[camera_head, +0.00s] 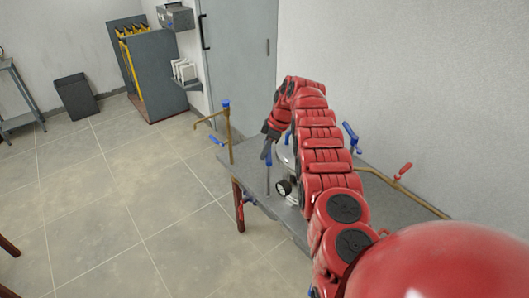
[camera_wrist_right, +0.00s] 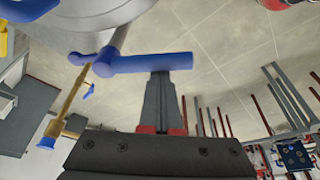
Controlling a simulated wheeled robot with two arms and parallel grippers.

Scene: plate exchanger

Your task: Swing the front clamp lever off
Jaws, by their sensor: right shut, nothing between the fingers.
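The front clamp lever shows in the right wrist view as a blue bar (camera_wrist_right: 150,63) on a rod beside a large round grey metal body (camera_wrist_right: 70,18). In the head view the silvery body (camera_head: 285,157) stands on the grey table, mostly hidden by my red right arm. My right gripper (camera_head: 266,152) is by a blue part at the body's left side. In the wrist view its dark fingers (camera_wrist_right: 162,78) are shut and empty, with their tips at the blue bar. I cannot tell whether they touch it. My left gripper is not in view.
The grey table (camera_head: 228,156) carries brass pipes with blue and red handles, including a red one (camera_head: 403,171) at right. A small dial gauge (camera_head: 283,187) is near the body. A wall is behind the table. The tiled floor (camera_head: 130,200) at left is mostly clear.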

